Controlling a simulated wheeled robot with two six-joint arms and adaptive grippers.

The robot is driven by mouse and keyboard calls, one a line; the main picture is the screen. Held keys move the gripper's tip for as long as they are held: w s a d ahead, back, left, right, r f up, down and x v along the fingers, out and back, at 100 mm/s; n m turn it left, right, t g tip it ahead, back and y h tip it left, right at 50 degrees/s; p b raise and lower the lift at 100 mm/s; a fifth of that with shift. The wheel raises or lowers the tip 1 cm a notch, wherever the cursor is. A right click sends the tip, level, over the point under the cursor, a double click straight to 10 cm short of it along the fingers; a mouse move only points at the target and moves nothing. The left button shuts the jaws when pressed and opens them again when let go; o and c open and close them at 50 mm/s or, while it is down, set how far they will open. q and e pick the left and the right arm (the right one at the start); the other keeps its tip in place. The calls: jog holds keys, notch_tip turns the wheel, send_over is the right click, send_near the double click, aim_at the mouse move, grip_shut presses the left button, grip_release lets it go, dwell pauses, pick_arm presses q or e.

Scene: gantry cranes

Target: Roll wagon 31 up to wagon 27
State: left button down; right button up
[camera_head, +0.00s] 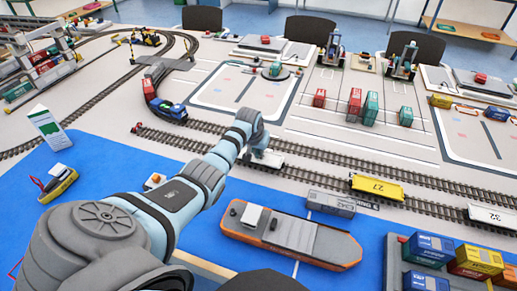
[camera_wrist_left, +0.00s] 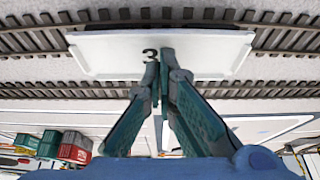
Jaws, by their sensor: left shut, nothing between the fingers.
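A white wagon (camera_wrist_left: 100,52) stands on the rails in the left wrist view, with a black "3" on its side; my fingertips hide any digit after it. In the head view the white wagon (camera_head: 272,160) is partly behind my left gripper (camera_head: 249,152). In the left wrist view my left gripper (camera_wrist_left: 162,68) is shut and empty, its tips at the wagon's side; I cannot tell whether they touch. The yellow wagon 27 (camera_head: 377,187) stands to the right on the same track, with bare track between the two. My right gripper is not in view.
A white wagon 32 (camera_head: 492,217) stands further right, beyond wagon 27. A grey-blue container (camera_head: 331,203) sits near the front track. An orange-hulled ship (camera_head: 290,238) lies on the blue area in front. Red and green containers (camera_head: 355,105) stand behind the tracks.

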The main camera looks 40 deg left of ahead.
aim_at(282, 165)
pick_arm(q)
jog(key=shift+f, duration=0.1)
